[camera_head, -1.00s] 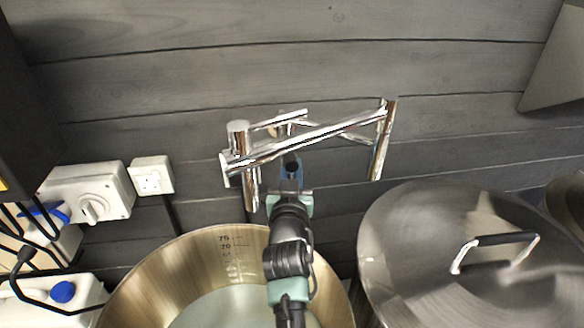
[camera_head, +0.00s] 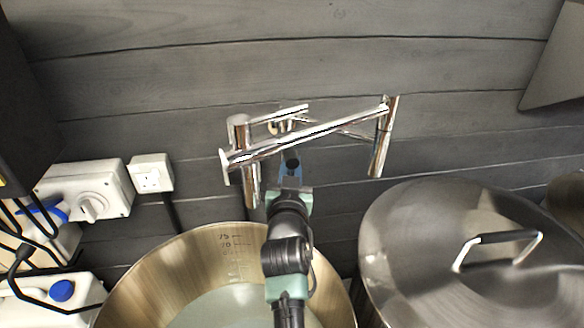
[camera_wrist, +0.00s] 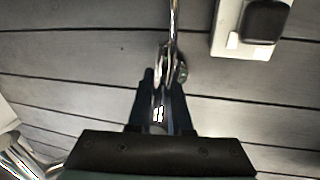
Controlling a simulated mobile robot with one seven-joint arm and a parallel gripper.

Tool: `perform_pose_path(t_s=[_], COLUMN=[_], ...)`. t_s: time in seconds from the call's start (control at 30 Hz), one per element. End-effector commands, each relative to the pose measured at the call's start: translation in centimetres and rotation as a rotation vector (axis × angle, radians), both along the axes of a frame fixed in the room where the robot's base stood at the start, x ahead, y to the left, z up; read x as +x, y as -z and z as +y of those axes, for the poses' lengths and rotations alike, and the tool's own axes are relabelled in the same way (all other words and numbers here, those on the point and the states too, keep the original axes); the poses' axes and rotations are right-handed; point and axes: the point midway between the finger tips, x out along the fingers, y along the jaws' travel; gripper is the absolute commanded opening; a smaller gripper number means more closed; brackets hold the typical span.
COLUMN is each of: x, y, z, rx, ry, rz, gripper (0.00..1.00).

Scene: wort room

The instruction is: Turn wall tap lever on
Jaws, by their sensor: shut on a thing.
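The chrome wall tap (camera_head: 310,137) is a folding, jointed spout on the dark plank wall, with an upright joint at its left and a downturned pipe at its right. My gripper (camera_head: 290,166) reaches up from below, in front of the wall, just under the tap's long arm. In the wrist view my gripper (camera_wrist: 161,100) has its dark jaws shut on a shiny chrome piece, the tap lever (camera_wrist: 158,114). A round chrome fitting and thin rod (camera_wrist: 172,60) stand just beyond the fingertips. In the head view my gripper hides the lever.
An open steel pot (camera_head: 135,290) with a pale liquid stands below my arm. A lidded pot (camera_head: 420,240) stands to the right. A wall switch (camera_head: 85,192), a socket (camera_head: 150,174) and a white can with a blue cap (camera_head: 62,291) are at left.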

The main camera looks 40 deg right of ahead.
Motion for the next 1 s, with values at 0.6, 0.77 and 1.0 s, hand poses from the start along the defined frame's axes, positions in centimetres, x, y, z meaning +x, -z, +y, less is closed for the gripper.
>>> perform_pose_path(t_s=[0.6,0.77,1.0], x=[0.9,1.2,1.4], y=[-0.1,-0.5,-1.1], z=[1.5,1.9,2.3], rx=[0.461,0.590,0.769], ry=[-0.001,-0.001,0.000], rz=[-0.283,-0.362,-0.470], gripper=[0.00,0.00,0.00])
